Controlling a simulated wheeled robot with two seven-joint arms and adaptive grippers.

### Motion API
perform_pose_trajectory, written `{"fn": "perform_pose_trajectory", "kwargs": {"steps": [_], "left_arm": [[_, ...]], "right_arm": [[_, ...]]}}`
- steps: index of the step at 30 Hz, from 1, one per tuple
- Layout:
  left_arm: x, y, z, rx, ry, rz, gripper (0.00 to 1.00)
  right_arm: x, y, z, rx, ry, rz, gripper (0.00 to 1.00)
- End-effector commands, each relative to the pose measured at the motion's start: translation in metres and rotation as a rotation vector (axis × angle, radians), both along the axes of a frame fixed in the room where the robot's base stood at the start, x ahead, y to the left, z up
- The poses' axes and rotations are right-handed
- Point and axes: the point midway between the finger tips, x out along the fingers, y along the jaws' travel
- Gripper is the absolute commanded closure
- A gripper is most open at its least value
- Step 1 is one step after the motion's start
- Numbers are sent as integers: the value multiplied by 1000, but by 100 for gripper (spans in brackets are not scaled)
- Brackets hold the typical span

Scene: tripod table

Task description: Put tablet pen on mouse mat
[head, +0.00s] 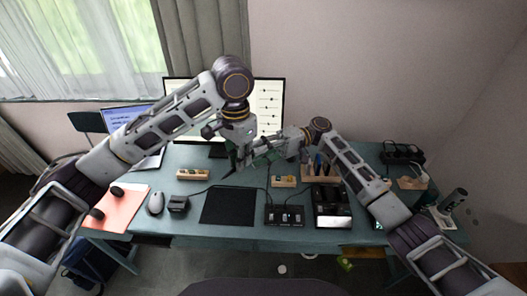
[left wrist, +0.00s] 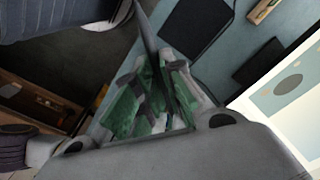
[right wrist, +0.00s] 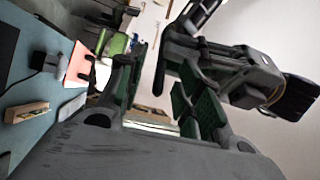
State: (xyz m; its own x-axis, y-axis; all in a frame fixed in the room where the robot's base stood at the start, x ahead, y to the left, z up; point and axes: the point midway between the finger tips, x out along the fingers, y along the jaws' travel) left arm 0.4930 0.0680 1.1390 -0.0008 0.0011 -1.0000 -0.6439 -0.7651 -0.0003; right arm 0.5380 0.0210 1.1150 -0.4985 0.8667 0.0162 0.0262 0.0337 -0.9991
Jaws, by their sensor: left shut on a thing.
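The mouse mat (head: 229,206) is a flat black rectangle at the front middle of the desk, with its top bare. My left gripper (head: 236,157) is above the desk behind the mat, shut on the tablet pen (head: 230,172). The pen is thin and dark. In the left wrist view the pen (left wrist: 145,28) sticks out from between the green finger pads. The mat (left wrist: 195,32) also shows there, beyond the pen. My right gripper (right wrist: 162,95) is open, its fingers apart, close to my left gripper. I see nothing held in it.
Wooden holders (head: 193,174) and a monitor (head: 268,105) are behind. My two forearms are close together over the desk.

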Motion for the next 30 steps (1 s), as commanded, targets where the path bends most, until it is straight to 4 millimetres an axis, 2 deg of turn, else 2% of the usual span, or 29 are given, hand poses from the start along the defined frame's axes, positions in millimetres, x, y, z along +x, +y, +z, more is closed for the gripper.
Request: {"fn": "perform_pose_trajectory", "kwargs": {"steps": [7,15,19,20,25,30], "left_arm": [[0,0,0,0,0,0,100],[0,0,0,0,0,0,100],[0,0,0,0,0,0,100],[0,0,0,0,0,0,86],[0,0,0,0,0,0,64],[0,0,0,0,0,0,64]], "right_arm": [[0,0,0,0,0,0,66],[0,0,0,0,0,0,100],[0,0,0,0,0,0,100],[0,0,0,0,0,0,100],[0,0,0,0,0,0,100],[0,0,0,0,0,0,100]]}}
